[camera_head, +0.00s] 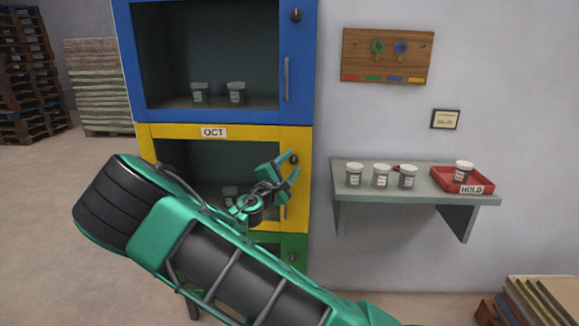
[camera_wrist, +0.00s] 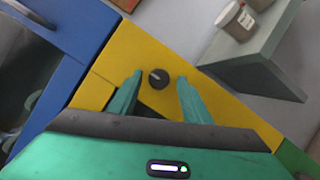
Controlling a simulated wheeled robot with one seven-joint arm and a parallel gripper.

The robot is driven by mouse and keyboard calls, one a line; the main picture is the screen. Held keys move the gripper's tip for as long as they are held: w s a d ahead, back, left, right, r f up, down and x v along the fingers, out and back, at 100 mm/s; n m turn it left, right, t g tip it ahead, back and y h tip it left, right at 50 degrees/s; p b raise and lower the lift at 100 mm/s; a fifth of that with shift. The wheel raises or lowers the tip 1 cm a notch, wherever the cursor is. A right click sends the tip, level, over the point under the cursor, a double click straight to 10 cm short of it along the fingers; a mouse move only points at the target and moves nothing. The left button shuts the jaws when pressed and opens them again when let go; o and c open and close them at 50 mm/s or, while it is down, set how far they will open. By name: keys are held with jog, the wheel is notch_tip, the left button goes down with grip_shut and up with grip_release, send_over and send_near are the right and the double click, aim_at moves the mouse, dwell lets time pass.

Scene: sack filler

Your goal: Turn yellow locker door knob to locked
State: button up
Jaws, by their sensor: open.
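The yellow locker (camera_head: 229,132) is the middle one of a stack and has an OCT label at its top. Its dark door knob (camera_head: 294,158) is on the right side of the yellow front; it shows as a round black knob with a pale line in the wrist view (camera_wrist: 158,78). My gripper (camera_head: 284,168) is at the knob, and its green fingers (camera_wrist: 160,84) are open, one on each side of the knob with gaps. I cannot tell how near the fingertips are in depth. My arm covers the lower left of the yellow locker.
The blue locker (camera_head: 218,117) is above and the green locker (camera_head: 294,242) below. A wall shelf (camera_head: 345,185) to the right holds several jars and a red HOLD tray (camera_head: 441,183). A key board (camera_head: 387,65) hangs above it.

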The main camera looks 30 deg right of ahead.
jog(key=v, duration=1)
jog(key=shift+f, duration=0.15)
